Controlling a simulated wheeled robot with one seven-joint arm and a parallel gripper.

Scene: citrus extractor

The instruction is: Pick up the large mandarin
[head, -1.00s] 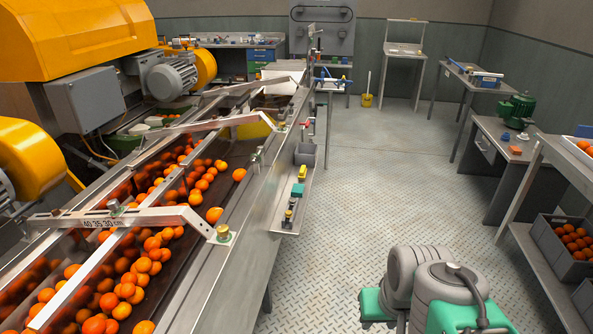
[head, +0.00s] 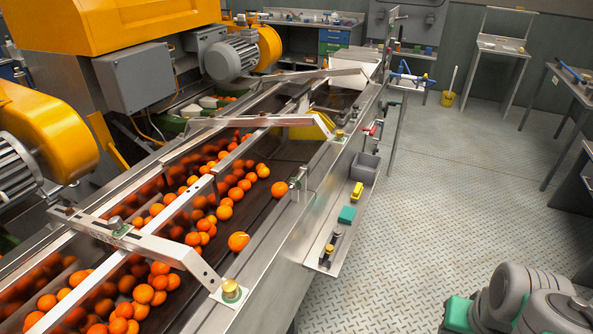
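Many mandarins lie on the dark sloping belt of the extractor line. The one that looks largest (head: 238,241) sits apart near the belt's right edge, just beyond the near crossbar. It is orange with a pale mark on it. Another mandarin (head: 278,190) lies apart farther along, by the right rail, and I cannot tell for sure which is larger. My gripper is not in view. Only grey and green links of my arm show at the bottom right, away from the fruit.
Metal crossbars (head: 150,245) span the belt and a steel rail (head: 290,225) edges it. A side shelf holds a grey bin (head: 364,167), a yellow piece (head: 357,191) and a teal block (head: 347,215). Orange motors (head: 45,130) stand left. The checkered floor (head: 430,200) is clear at right.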

